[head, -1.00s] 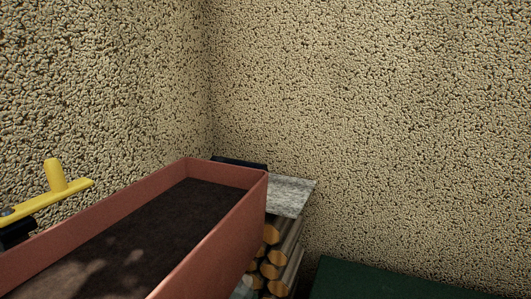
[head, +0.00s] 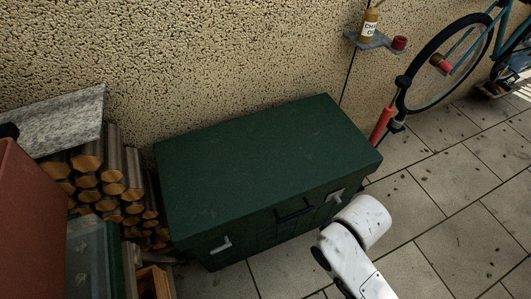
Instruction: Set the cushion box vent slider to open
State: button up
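The dark green box (head: 265,155), which looks like the cushion box, stands against the wall in the middle of the head view with its lid shut. Its front face shows a pale latch on the left (head: 222,245), a dark handle (head: 294,210) in the middle and another pale latch (head: 335,197) on the right. I cannot make out a vent slider; the front is seen steeply from above. My white arm shows at the lower right, in front of the box's right end. My gripper is not in view.
Stacked firewood (head: 105,180) under a grey slab (head: 62,122) and a reddish planter (head: 28,225) stand left of the box. A red pump (head: 382,124) and a bicycle (head: 450,62) are to the right. Paved floor (head: 440,185) is mostly clear at right.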

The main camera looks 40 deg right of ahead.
aim_at(334, 196)
jog(key=z, duration=0.45)
jog(key=j+z, duration=0.1)
jog(key=l+u, duration=0.25)
jog(key=l, duration=0.35)
jog(key=k+l+u, duration=0.1)
jog(key=l+u, duration=0.15)
jog(key=l, duration=0.4)
jog(key=k+l, duration=0.35)
jog(key=k, duration=0.15)
jog(key=k+l, duration=0.3)
jog(key=k, duration=0.2)
